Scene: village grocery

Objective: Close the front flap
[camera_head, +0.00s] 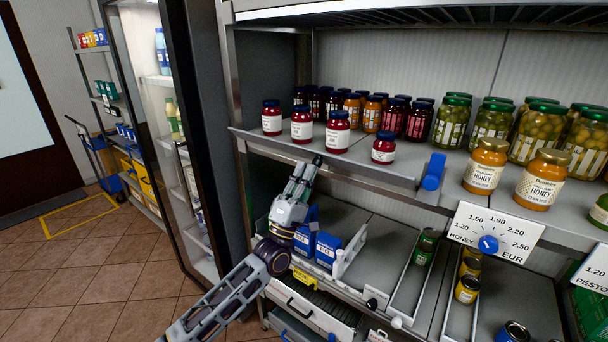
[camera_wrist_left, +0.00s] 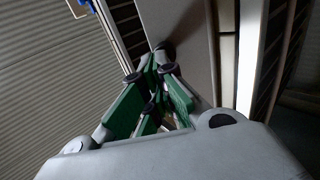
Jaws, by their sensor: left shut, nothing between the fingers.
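The front flap (camera_head: 375,175) is a long grey strip along the front edge of the jar shelf, below the red jars. A blue handle (camera_head: 433,171) is at its right end. I cannot tell its exact angle. My left gripper (camera_head: 317,161) is shut and empty, pointing up, with its fingertips at the flap's front. In the left wrist view, the closed fingertips (camera_wrist_left: 160,58) are close to a smooth grey panel (camera_wrist_left: 182,22), probably the flap; whether they touch is unclear. My right gripper is not in view.
Red jars (camera_head: 302,124) stand on the shelf behind the flap. Honey jars (camera_head: 485,166) and a price dial (camera_head: 488,244) are to the right. Below, blue boxes (camera_head: 327,248) stand close to my left arm, and a green can (camera_head: 427,246) sits in a lane.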

